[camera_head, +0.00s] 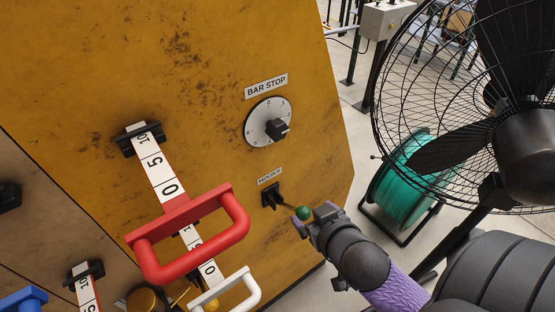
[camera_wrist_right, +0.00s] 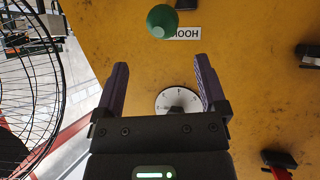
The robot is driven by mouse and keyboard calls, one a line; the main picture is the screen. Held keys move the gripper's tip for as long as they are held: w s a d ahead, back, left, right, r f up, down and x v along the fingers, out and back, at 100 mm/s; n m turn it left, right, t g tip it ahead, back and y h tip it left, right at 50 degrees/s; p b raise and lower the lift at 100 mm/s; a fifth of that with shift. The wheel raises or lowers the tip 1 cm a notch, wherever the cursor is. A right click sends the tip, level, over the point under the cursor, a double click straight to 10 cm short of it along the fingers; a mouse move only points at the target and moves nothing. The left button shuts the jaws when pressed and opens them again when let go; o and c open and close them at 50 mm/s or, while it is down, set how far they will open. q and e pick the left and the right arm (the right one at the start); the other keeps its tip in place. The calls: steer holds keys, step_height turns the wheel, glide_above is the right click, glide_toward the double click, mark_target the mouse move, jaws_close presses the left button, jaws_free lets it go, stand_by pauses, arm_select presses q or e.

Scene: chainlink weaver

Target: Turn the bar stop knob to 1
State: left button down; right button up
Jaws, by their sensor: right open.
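The bar stop knob (camera_head: 276,129) is a black grip on a round white dial (camera_head: 256,128), under a BAR STOP label on the yellow panel. The dial numbers are too small to read surely. In the right wrist view the dial (camera_wrist_right: 174,96) shows beyond the space between my fingers, partly hidden by the gripper body. My right gripper (camera_head: 315,217) is open and empty, below and right of the dial, apart from it, near the green ball of the hooks lever. Its two purple fingers (camera_wrist_right: 162,80) stand wide apart in the wrist view. My left gripper is not seen.
The hooks lever's green ball (camera_head: 303,213) sticks out beside my right gripper. A red handle (camera_head: 190,235) and a white handle (camera_head: 232,290) project lower left. A large black fan (camera_head: 455,130) and a green reel (camera_head: 400,185) stand at right.

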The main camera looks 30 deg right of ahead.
step_height(320, 180, up, 6)
steer(key=w+d+r+t, duration=0.1)
steer(key=w+d+t, duration=0.1)
steer(key=t, duration=0.2)
steer(key=n+t+y, duration=0.2)
steer(key=t+y, duration=0.1)
steer(key=y, duration=0.1)
glide_toward(281, 135)
steer(key=w, duration=0.8)
steer(key=w+a, duration=0.1)
steer(key=w, duration=0.2)
steer(key=shift+r+p, duration=0.3)
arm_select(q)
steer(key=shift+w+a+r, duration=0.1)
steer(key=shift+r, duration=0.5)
arm_select(e)
jaws_close()
